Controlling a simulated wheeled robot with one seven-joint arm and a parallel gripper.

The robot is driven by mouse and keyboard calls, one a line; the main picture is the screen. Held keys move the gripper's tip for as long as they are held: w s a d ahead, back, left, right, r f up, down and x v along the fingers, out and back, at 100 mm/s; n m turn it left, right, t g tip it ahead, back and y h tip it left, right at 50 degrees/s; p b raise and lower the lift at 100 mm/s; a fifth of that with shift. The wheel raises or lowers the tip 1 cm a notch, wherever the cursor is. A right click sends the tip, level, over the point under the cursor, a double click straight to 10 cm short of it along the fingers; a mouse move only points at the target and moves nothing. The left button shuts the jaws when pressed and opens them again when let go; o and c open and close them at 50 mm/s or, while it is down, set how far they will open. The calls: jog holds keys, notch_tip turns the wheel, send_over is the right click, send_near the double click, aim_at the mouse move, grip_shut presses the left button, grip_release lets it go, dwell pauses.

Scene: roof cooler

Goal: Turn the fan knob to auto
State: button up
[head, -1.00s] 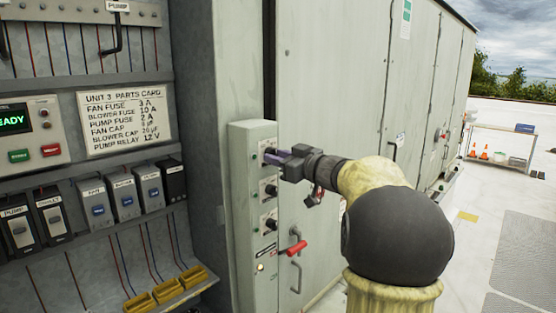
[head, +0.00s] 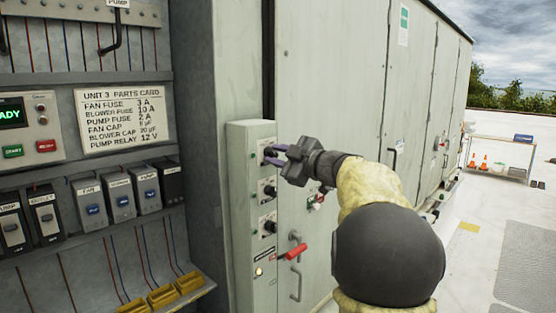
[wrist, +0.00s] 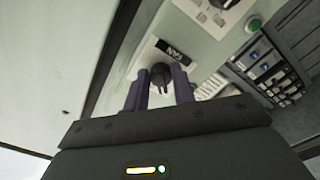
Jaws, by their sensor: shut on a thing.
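The fan knob is the top dark knob on the narrow pale control box (head: 240,190). In the wrist view the knob (wrist: 161,74) sits between the two purple fingers, beside a black label (wrist: 172,50) that is upside down and seems to read FAN. My gripper (head: 276,154) reaches the knob from the right, its fingers on either side of it. It also shows in the wrist view (wrist: 161,92), closed on the knob. The fingers partly hide the knob in the head view. I cannot read the position marks or where its pointer stands.
Below are two similar dark knobs, the middle (head: 270,190) and lower one (head: 270,226), then a red-handled lever (head: 296,251) and a lit lamp (head: 259,271). Fuse shelves (head: 90,165) and a parts card (head: 124,119) stand left.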

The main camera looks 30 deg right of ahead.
dwell(0.4)
jog(key=o, duration=1)
jog(key=shift+c, duration=0.2)
jog(key=b+v, duration=0.5)
jog(key=v, duration=1.2)
jog(key=shift+s+b, duration=0.25)
jog(key=shift+b, duration=0.15)
